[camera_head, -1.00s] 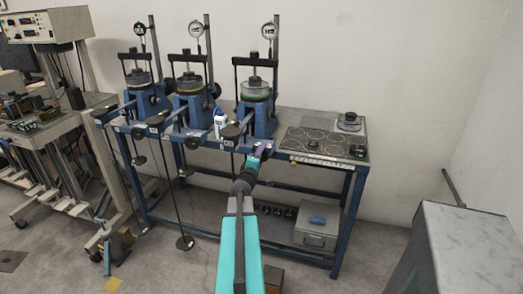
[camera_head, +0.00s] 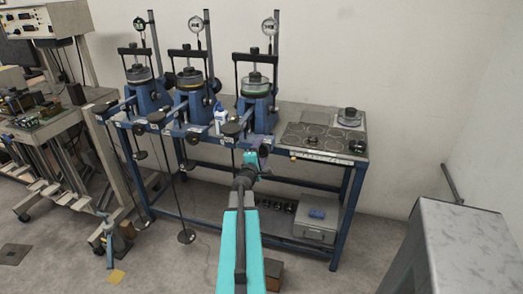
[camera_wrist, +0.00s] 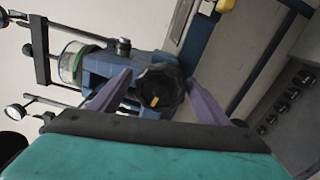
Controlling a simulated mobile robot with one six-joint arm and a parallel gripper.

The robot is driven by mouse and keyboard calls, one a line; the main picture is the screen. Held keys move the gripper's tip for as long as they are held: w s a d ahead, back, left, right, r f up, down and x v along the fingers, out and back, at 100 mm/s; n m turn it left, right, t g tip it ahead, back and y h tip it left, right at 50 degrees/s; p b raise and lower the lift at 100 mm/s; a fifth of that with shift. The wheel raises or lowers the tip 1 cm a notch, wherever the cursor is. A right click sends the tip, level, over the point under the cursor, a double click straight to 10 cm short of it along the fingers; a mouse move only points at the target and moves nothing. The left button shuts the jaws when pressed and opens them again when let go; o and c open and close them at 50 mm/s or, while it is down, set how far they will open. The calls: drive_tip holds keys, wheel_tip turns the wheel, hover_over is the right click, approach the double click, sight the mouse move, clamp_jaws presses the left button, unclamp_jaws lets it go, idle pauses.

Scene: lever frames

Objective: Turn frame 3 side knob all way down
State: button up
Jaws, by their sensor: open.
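A blue lever frame (camera_head: 258,112), the rightmost of the three, stands on the bench and carries a green-ringed cell (camera_head: 255,87). The cell also shows in the wrist view (camera_wrist: 72,62). A black lobed knob (camera_wrist: 160,88) with a yellow mark sits on the side of the blue frame in the wrist view. The mark points towards the lower left of the knob. My gripper (camera_wrist: 155,92) is open, with one purple finger on each side of the knob in the picture. I cannot tell whether either finger touches it. In the head view my gripper (camera_head: 257,155) is at the bench's front edge and hides the knob.
Two similar frames (camera_head: 192,100) (camera_head: 147,95) stand to the left. A panel with round discs (camera_head: 310,140) lies on the bench to the right. Hanging rods and weights (camera_head: 186,237) are left of my arm. A grey cabinet (camera_head: 450,235) stands at the right.

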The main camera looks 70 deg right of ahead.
drive_tip(key=shift+a+f+b, duration=0.2)
drive_tip(key=shift+a+b, duration=0.55)
drive_tip(key=shift+a, duration=0.4)
drive_tip(key=shift+a+r+b, duration=0.1)
drive_tip(key=shift+a+b, duration=0.9)
drive_tip(key=shift+a, duration=0.95)
drive_tip(key=shift+s, duration=0.1)
